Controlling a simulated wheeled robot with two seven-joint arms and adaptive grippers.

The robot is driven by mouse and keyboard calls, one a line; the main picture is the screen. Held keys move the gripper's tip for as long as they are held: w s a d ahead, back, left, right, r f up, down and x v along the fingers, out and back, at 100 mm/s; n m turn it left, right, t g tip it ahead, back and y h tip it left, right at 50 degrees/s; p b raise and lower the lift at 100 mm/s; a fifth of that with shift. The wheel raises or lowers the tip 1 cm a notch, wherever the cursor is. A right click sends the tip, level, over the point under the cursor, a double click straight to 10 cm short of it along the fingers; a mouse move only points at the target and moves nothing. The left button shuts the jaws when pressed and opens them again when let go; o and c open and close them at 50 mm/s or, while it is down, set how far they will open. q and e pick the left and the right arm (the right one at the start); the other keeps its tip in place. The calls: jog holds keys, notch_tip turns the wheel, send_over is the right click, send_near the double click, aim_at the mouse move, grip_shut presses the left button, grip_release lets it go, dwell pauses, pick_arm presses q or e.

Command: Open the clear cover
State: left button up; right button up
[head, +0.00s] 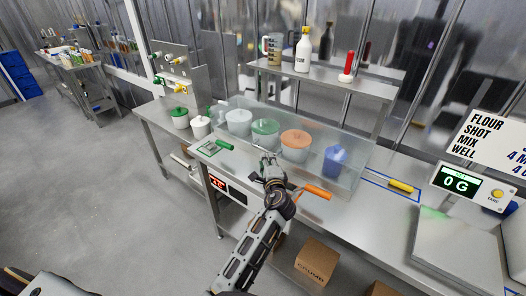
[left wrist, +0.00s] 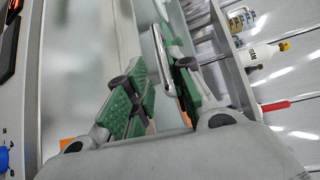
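The clear cover (head: 352,178) is a see-through box on the steel counter, with several tubs inside it. It looks closed in the head view. My left gripper (head: 268,160) is at the front side of the cover, near its middle. In the left wrist view my left gripper (left wrist: 157,100) has its two green-padded fingers apart. A thin metallic bar (left wrist: 160,62) reaches toward the gap between them. I cannot tell whether the fingers touch it. My right gripper is not in view.
An orange-handled tool (head: 318,191) lies at the counter front, right of my gripper. A green-framed item (head: 214,147) lies to the left. A shelf (head: 330,82) with bottles stands behind the cover. A scale (head: 455,240) stands at the right.

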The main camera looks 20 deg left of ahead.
aim_at(263, 149)
pick_arm(q)
jog(key=b+x, duration=0.1)
jog(key=x, duration=0.3)
jog(key=shift+w+f, duration=0.1)
jog(key=shift+b+x, duration=0.85)
jog(key=shift+x, duration=1.6)
grip_shut()
